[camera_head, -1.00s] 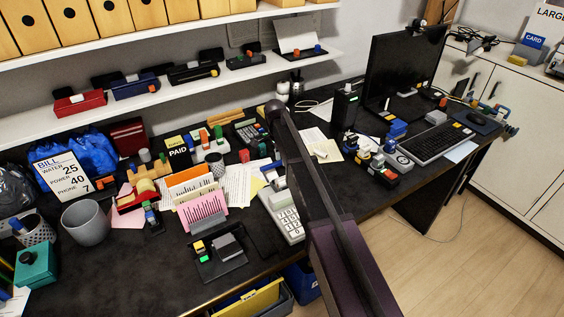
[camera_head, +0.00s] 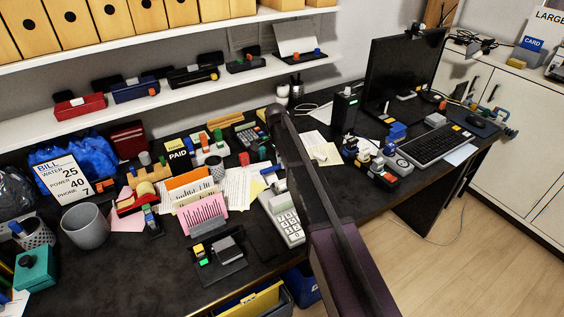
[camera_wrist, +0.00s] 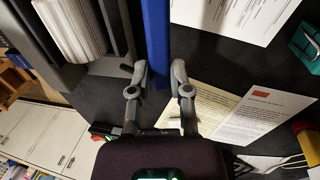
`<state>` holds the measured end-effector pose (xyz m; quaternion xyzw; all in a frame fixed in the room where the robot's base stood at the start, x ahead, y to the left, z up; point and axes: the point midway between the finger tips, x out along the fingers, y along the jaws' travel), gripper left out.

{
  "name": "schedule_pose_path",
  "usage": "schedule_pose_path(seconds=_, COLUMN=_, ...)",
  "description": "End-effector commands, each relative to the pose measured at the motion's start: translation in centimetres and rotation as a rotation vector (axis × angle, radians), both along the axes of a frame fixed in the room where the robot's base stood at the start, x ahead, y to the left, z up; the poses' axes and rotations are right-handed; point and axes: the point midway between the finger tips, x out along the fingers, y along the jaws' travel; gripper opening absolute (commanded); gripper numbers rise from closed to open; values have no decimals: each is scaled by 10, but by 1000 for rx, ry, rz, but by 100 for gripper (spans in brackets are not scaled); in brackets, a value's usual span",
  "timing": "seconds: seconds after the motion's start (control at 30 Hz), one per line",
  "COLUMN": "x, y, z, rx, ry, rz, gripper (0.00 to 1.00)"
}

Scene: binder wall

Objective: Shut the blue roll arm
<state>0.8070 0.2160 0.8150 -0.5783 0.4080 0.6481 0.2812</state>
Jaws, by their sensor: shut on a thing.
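The blue roll arm (camera_wrist: 157,40) is a long blue bar at the top middle of the wrist view. Its near end lies between the fingertips of my gripper (camera_wrist: 160,75), which is shut on it. Left of the bar is a white paper roll (camera_wrist: 72,28) in a dark grey holder. In the head view, a bit of the blue roll arm (camera_head: 270,168) shows behind the light grey calculator (camera_head: 284,216). My own dark arm crosses in front there and hides my gripper and most of that spot.
Printed papers (camera_wrist: 262,113) lie right of my gripper in the wrist view. In the head view, a pink card holder (camera_head: 205,215) and a dark stamp tray (camera_head: 220,262) stand left of the calculator. A black stapler-like item (camera_head: 378,175) sits to the right.

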Motion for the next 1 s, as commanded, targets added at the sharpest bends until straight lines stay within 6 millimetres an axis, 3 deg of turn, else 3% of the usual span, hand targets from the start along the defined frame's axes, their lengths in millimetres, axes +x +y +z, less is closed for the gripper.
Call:
schedule_pose_path(seconds=0.37, x=-11, y=-4, z=11, rx=94, ry=-145, rz=0, gripper=0)
schedule_pose_path(seconds=1.0, x=-41, y=-21, z=22, rx=401, ry=-651, rz=0, gripper=0)
